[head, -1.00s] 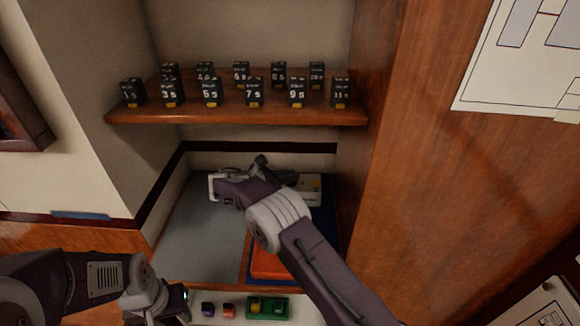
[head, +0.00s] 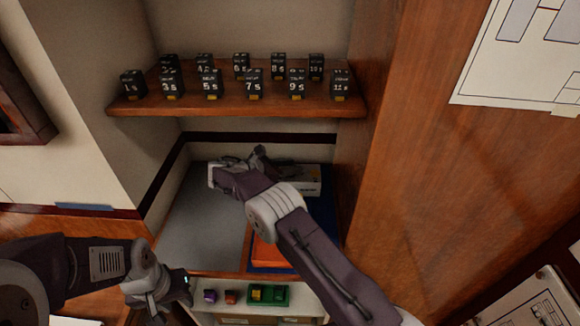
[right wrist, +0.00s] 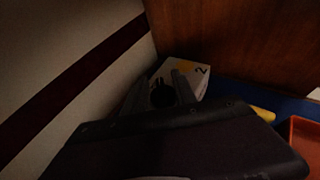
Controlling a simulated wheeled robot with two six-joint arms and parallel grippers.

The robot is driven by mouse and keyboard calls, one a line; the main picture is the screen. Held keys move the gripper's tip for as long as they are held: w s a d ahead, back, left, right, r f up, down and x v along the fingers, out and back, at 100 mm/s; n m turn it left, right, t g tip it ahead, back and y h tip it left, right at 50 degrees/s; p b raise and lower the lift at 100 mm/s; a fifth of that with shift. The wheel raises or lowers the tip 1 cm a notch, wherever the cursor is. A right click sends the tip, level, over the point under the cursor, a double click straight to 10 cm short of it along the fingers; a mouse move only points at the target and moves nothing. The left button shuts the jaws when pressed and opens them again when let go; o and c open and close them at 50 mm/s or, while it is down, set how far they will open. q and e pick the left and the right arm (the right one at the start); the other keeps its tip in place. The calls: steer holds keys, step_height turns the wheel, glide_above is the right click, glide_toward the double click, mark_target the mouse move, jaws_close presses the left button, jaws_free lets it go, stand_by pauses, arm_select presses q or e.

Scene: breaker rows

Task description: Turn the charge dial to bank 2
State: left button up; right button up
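A white box (right wrist: 196,72) with a "2" and a yellow mark on its face is in the right wrist view, against the back corner. A dark round knob (right wrist: 162,97), apparently the charge dial, shows on it between the fingers of my right gripper (right wrist: 160,92). The fingers are apart, on both sides of the knob; I cannot tell whether they touch it. In the head view the white box (head: 308,182) is partly behind my right arm, and the dial is hidden. My left gripper (head: 176,296) is low at the left, away from the box; its fingers are unclear.
A wooden shelf (head: 235,107) above holds several black numbered blocks. Below are a grey surface (head: 205,225), an orange tray (head: 264,252) on blue, and a light ledge (head: 290,312) with a green holder (head: 267,294) and small coloured blocks. A wooden side wall (head: 450,180) bounds the right.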

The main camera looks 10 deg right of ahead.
steer(key=v, duration=0.9)
steer(key=shift+c, duration=0.3)
